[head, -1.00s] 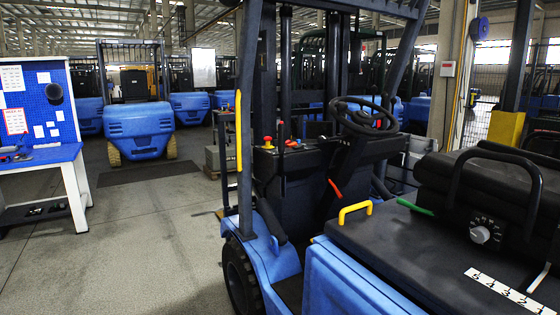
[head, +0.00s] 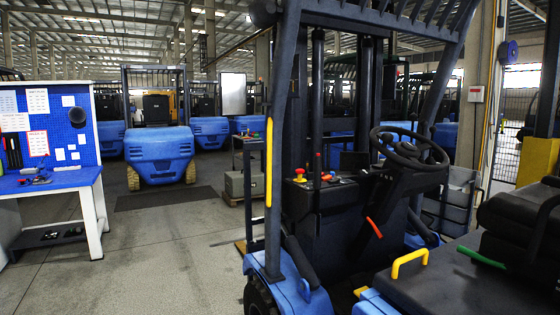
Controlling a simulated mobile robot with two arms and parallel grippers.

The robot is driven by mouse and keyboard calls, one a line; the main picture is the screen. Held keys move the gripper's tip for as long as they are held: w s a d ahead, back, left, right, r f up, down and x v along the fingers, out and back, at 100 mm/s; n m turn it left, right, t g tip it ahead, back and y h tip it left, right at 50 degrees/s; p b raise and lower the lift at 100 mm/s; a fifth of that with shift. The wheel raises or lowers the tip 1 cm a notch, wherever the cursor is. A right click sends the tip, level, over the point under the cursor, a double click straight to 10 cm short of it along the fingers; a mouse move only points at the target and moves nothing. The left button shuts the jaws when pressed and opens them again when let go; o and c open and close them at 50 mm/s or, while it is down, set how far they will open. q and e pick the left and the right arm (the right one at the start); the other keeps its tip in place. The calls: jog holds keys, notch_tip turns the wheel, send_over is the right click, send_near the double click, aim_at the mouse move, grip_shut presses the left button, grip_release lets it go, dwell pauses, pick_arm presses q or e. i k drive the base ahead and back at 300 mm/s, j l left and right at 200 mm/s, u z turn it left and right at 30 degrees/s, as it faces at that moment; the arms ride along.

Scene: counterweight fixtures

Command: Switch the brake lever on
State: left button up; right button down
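A blue forklift (head: 293,292) with an open cab stands close in front of me, at the right. Several handles show in its cab, and I cannot tell for sure which is the brake lever. A short orange-red lever (head: 374,227) sticks out at a slant below the steering wheel (head: 409,148). A thin upright lever with a red top (head: 318,171) stands on the dashboard. A green handle (head: 481,258) lies slanted beside the seat. Neither of my grippers is in view.
A yellow grab handle (head: 410,263) sits on the dark cover beside the cab. A black seat (head: 519,225) is at the right edge. A yellow rail (head: 268,162) runs up the cab post. A workbench (head: 82,180) stands at the left. The grey floor (head: 165,255) between is clear.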

aim_at(317, 159)
jog(key=i+j+u, duration=0.3)
jog(key=i, duration=0.3)
jog(key=i+u, duration=0.3)
jog(key=i, duration=0.3)
